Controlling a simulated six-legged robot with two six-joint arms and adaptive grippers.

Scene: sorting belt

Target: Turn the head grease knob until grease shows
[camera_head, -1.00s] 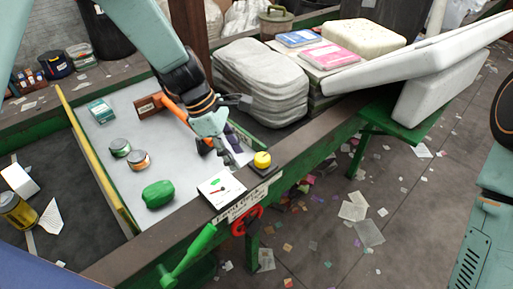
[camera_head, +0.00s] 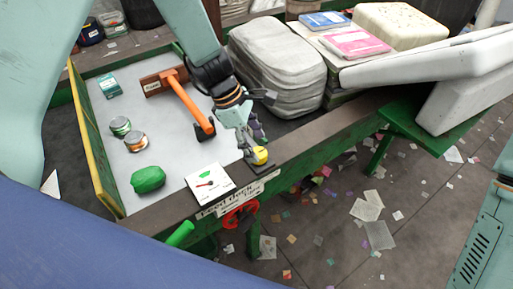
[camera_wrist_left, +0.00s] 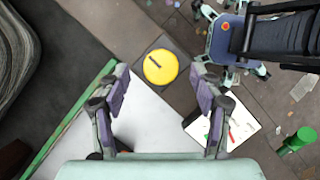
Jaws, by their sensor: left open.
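A round yellow knob (camera_head: 261,155) with a dark mark on top sits on a dark base on the deck's front rail. It also shows in the left wrist view (camera_wrist_left: 160,67), between and just beyond the fingertips. My left gripper (camera_head: 250,146) is open over the knob, its fingers on either side in the wrist view; contact cannot be told. A white gauge plate (camera_head: 210,184) with a green arc and a red needle lies left of the knob. I cannot make out any grease. My right gripper is not in view.
An orange-handled hammer (camera_head: 188,100), two small tins (camera_head: 135,141), a teal box (camera_head: 109,86) and a green lump (camera_head: 148,179) lie on the pale deck. A red handwheel (camera_head: 240,215) and a green lever (camera_head: 180,233) are at the front. Grey stacked bags (camera_head: 275,70) stand behind.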

